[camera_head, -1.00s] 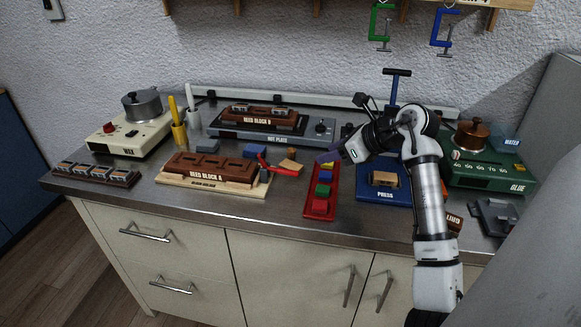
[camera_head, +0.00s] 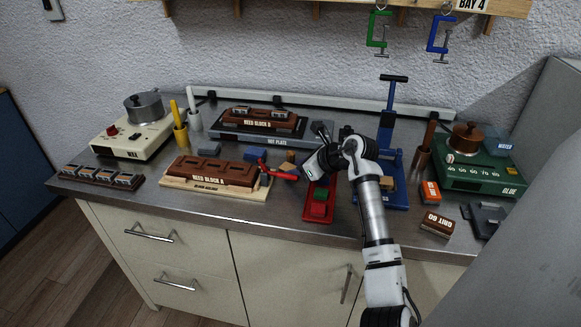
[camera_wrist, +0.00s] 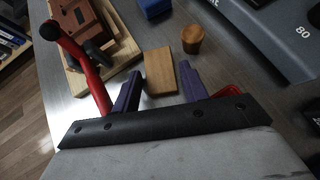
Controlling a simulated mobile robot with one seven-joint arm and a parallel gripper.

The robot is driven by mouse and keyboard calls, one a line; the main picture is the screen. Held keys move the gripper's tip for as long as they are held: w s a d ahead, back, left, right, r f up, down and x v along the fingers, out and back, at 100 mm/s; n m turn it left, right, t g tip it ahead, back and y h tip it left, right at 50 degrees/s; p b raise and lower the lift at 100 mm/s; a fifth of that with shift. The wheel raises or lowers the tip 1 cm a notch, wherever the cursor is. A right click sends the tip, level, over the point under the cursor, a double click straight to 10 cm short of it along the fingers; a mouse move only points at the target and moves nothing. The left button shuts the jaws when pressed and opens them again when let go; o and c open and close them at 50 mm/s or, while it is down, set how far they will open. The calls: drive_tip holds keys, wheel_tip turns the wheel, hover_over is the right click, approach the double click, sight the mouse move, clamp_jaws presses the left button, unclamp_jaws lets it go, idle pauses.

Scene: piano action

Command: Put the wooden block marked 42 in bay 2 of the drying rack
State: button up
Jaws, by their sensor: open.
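A plain wooden block (camera_wrist: 160,72) lies on the steel bench in the wrist view, just beyond and between my fingertips. It shows partly in the head view (camera_head: 287,168), right of Reed Block A. No number is readable on it. My gripper (camera_wrist: 158,82) is open, its two purple fingers apart with nothing between them. In the head view my gripper (camera_head: 301,171) is low over the bench near the block. The drying rack (camera_head: 340,6) is at the top edge; only a BAY 4 label is readable, and bay 2 cannot be made out.
A small round wooden piece (camera_wrist: 191,40) stands right of the block. Reed Block A (camera_head: 210,170), the red tray (camera_head: 318,213), the blue press (camera_head: 392,150) and the hot plate (camera_head: 228,132) surround this spot.

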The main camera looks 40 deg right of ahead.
drive_tip(key=c, duration=0.8)
